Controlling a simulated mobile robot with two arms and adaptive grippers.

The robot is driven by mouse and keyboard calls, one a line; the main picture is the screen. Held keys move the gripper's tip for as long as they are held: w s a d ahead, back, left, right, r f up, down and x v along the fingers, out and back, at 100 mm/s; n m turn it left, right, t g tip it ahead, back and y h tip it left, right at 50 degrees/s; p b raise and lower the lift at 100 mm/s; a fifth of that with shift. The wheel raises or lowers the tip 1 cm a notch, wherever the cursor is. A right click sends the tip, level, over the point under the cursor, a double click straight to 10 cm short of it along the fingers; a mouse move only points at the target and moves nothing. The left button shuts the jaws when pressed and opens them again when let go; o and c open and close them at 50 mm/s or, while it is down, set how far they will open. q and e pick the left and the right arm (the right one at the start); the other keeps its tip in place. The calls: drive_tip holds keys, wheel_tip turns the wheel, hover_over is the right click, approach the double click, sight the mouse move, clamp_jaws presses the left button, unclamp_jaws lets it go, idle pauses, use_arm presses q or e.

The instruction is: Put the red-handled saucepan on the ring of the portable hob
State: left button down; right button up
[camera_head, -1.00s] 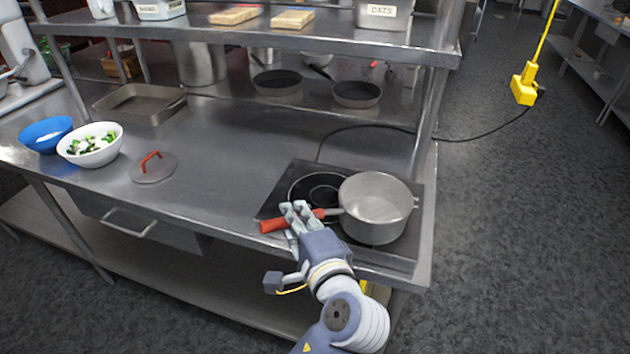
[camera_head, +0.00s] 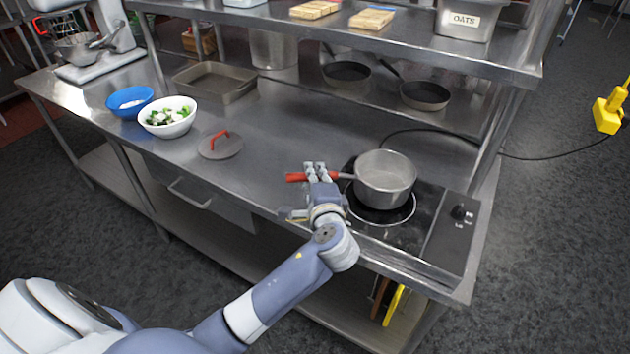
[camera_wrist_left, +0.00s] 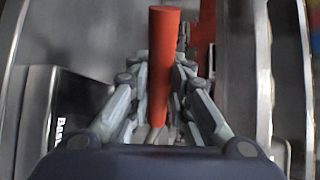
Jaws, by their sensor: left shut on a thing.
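The red-handled saucepan (camera_head: 384,180) is a grey metal pot, upright over the ring (camera_head: 400,220) of the portable hob (camera_head: 445,246). The ring's front arc shows below the pot, and I cannot tell whether the base touches it. My left gripper (camera_head: 316,172) is shut on the red handle (camera_head: 296,177), to the left of the pot. In the left wrist view the red handle (camera_wrist_left: 164,65) lies between the fingers (camera_wrist_left: 160,100). My right gripper is not in view.
A lid with a red handle (camera_head: 220,148), a white bowl of chopped food (camera_head: 168,118) and a blue bowl (camera_head: 130,102) stand left on the steel counter (camera_head: 265,150). A shelf (camera_head: 400,46) overhangs the back. Two dark pans (camera_head: 347,75) (camera_head: 425,96) stand behind.

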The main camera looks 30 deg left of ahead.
use_arm(q)
wheel_tip(320, 180, down, 2)
drive_tip(key=shift+f, duration=0.15)
drive_tip(key=c, duration=1.5)
unclamp_jaws()
drive_tip(key=shift+o, duration=0.2)
drive_tip(key=shift+s, duration=0.1)
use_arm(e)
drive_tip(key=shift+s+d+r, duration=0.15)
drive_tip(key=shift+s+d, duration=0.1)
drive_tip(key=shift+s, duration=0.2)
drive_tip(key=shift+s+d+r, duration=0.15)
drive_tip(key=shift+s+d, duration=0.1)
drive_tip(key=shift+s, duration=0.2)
